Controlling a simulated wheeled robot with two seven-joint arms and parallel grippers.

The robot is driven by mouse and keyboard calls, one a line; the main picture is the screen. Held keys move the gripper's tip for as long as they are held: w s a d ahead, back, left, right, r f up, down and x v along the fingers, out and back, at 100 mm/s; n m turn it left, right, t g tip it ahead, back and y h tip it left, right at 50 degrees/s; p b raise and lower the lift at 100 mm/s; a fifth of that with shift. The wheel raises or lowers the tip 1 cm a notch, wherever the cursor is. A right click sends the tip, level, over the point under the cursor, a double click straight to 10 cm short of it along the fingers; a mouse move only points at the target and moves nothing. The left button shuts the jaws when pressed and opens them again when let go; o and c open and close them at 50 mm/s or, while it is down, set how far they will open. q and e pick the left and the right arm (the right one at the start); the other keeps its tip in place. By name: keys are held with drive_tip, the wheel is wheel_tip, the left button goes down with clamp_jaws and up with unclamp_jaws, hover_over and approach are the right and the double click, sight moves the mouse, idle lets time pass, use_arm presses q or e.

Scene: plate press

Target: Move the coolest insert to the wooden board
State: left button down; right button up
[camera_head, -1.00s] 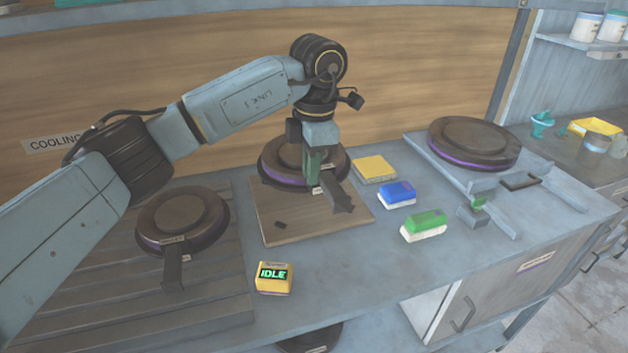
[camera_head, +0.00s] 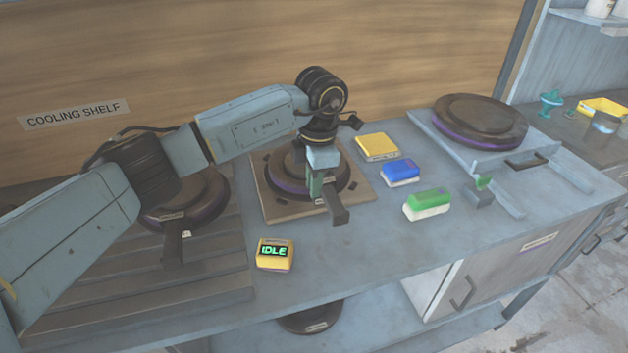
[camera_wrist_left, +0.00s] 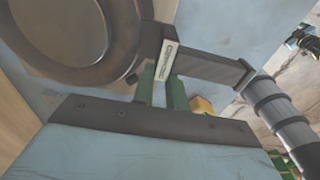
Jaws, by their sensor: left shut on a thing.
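A round dark insert (camera_head: 290,187) with a purple band sits over the middle of the wooden board (camera_head: 360,190), resting on it or just above; I cannot tell which. My left gripper (camera_head: 318,197) is shut on its handle (camera_head: 340,213), which points toward the front. In the left wrist view the green fingers (camera_wrist_left: 160,82) are at the handle (camera_wrist_left: 205,68), beside its label; the insert disc (camera_wrist_left: 70,35) fills the upper left. A second purple-banded insert (camera_head: 205,212) stands on the ridged cooling shelf (camera_head: 195,295), partly hidden by my arm. A third (camera_head: 478,122) is at the right. My right gripper is not in view.
A yellow box reading IDLE (camera_head: 275,254) stands in front of the board. Yellow (camera_head: 377,146), blue (camera_head: 400,172) and green (camera_head: 428,203) blocks stand to its right. The front middle counter is clear.

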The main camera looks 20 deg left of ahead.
use_arm(q)
drive_tip(key=shift+r, duration=0.1)
drive_tip(key=shift+f, duration=0.2)
drive_tip(key=c, duration=1.5)
unclamp_jaws()
drive_tip(key=shift+o, duration=0.5)
drive_tip(key=shift+r, duration=0.15)
wheel_tip(320, 180, up, 12)
drive_tip(key=shift+d+p, duration=0.35)
drive_tip(key=shift+p, duration=0.1)
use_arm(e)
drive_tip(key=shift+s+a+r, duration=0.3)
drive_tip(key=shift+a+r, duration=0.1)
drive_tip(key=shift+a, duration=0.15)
use_arm(q)
drive_tip(key=shift+w, duration=0.1)
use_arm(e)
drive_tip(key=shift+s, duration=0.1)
